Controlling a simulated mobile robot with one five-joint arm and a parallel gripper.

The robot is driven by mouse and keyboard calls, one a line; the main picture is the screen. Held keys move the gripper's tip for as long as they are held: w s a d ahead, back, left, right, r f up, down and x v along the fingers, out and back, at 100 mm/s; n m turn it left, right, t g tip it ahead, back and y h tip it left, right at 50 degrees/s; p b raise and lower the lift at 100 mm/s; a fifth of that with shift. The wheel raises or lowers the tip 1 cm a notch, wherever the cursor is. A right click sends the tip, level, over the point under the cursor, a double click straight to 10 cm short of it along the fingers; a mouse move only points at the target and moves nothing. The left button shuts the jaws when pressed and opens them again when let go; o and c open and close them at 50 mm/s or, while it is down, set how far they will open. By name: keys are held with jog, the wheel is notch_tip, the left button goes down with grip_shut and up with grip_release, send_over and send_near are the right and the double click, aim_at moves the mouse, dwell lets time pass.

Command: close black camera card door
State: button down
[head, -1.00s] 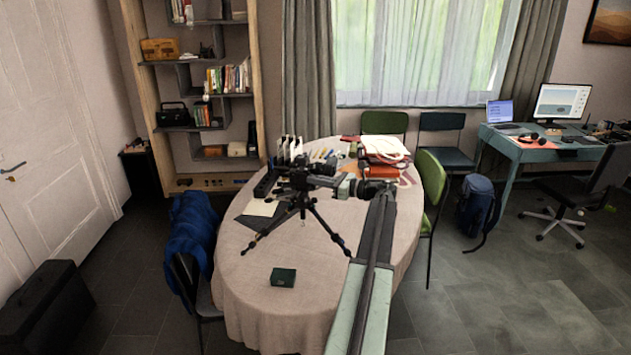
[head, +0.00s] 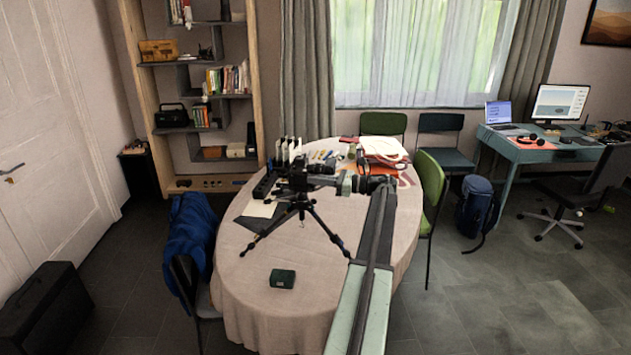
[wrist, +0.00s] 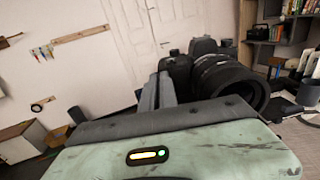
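A black camera (head: 298,176) with a lens stands on a black tripod (head: 303,207) on the oval table (head: 240,300). In the wrist view the camera body (wrist: 178,70) and its large lens (wrist: 232,82) are just beyond and right of my fingers. My gripper (head: 326,181) is level with the camera, at its right side in the head view. In the wrist view the grey fingers of my gripper (wrist: 157,92) are close together with nothing visible between them. Whether they touch the camera is unclear. I cannot make out the card door.
A small dark green box (head: 283,278) lies on the table's near part. Upright white cards (head: 288,151), papers and a stack of books (head: 384,150) are behind the tripod. Chairs surround the table, one with a blue jacket (head: 191,250). The near tabletop is mostly clear.

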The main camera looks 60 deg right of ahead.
jog(key=c, duration=1.9)
grip_release()
jog(key=v, duration=0.7)
jog(key=shift+s+d, duration=0.15)
jog(key=shift+s, duration=0.2)
